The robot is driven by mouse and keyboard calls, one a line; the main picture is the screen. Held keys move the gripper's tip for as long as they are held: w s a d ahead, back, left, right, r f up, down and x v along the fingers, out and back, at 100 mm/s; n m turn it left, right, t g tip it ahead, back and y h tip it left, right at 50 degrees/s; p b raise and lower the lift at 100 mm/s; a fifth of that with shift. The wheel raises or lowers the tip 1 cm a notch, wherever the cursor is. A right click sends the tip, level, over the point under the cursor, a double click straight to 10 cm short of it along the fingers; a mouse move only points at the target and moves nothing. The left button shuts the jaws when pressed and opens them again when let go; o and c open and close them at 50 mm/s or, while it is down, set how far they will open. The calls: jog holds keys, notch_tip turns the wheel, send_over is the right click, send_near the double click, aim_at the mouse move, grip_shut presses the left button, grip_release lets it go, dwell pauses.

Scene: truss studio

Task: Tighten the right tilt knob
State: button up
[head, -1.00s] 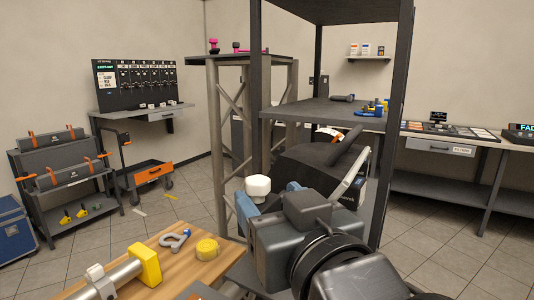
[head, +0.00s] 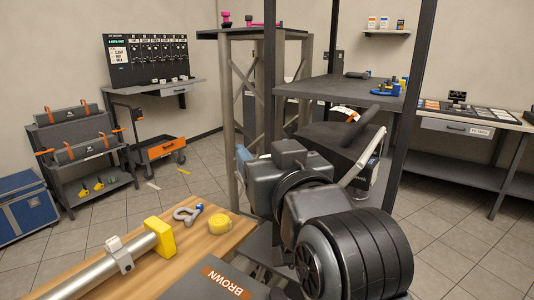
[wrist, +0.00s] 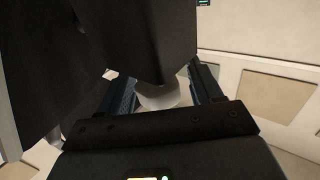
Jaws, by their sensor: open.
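A pale, rounded knob (wrist: 160,96) shows in the wrist view between the two blue-padded fingers of my gripper (wrist: 162,80). The gripper is open, with a gap visible on the knob's right side; contact on the left is unclear. The dark lamp housing (wrist: 130,35) covers the upper left and hides part of the knob. In the head view the black lamp (head: 335,152) hangs beyond my arm, with a silver yoke arm (head: 368,163) at its right. There my arm hides the knob and most of my gripper; a bit of blue finger (head: 243,157) shows.
A wooden bench (head: 180,262) in front holds a silver tube with a yellow end (head: 160,237), a shackle (head: 187,214) and a yellow tape roll (head: 219,223). A dark upright post (head: 269,75) and a shelf (head: 345,89) stand close around the lamp.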

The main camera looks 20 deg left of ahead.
jog(key=c, duration=1)
jog(key=shift+o, duration=0.2)
jog(key=shift+h, duration=0.3)
jog(key=shift+r+m+t+p, duration=0.1)
jog(key=shift+m+t+p, duration=0.3)
jog(key=shift+p, duration=0.05)
jog(key=shift+d+m+t+h+p, duration=0.1)
jog(key=shift+m+t+h+p, duration=0.25)
jog(key=shift+h, duration=0.35)
jog(key=o, duration=1)
jog(key=shift+c, duration=0.2)
jog(key=b+v, duration=0.1)
jog(key=v, duration=0.6)
jog(key=shift+s+d, duration=0.25)
jog(key=shift+f, duration=0.2)
